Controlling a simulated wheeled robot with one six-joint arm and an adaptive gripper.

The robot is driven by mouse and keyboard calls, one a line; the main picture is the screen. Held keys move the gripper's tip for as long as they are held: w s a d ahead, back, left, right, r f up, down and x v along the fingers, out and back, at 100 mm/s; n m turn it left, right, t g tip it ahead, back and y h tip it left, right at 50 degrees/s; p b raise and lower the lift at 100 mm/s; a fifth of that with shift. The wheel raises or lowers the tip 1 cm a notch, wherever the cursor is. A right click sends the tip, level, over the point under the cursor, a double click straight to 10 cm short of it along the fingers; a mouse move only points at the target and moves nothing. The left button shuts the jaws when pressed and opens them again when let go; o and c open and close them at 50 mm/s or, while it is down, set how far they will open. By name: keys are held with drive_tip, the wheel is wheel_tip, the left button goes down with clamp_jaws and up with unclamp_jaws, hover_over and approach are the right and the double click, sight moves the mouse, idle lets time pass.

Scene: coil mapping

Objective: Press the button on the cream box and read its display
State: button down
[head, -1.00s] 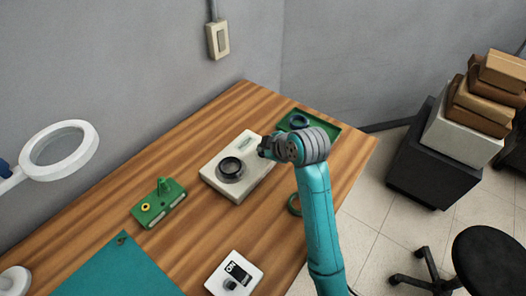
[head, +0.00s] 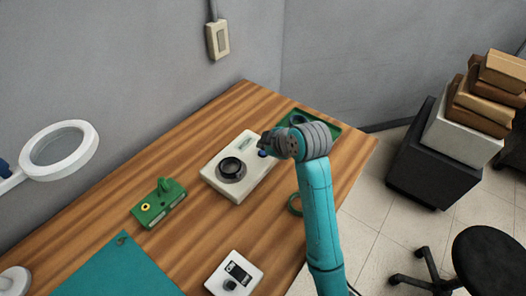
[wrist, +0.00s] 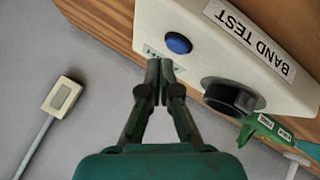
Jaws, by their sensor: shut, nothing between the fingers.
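The cream box (head: 218,158) lies on the wooden table, with a black round dial (head: 231,169) on top. In the wrist view the box (wrist: 198,18) bears a "BAND TEST" label, a blue button (wrist: 178,43) and the dial (wrist: 228,97). A small display strip (wrist: 151,50) shows partly by my fingertips; its reading is not legible. The button also shows in the head view (head: 262,153). My gripper (wrist: 160,68) is shut and empty, its tips near the display and beside the button. Whether they touch the box I cannot tell.
A green tray (head: 331,136) with a dark ring stands behind my gripper. A green ring (head: 294,204) lies right of the box. A green fixture (head: 158,205) and a white switch box (head: 234,274) stand nearer. A ring lamp (head: 88,150) is at left.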

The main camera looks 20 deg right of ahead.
drive_tip(key=shift+r, duration=2.5)
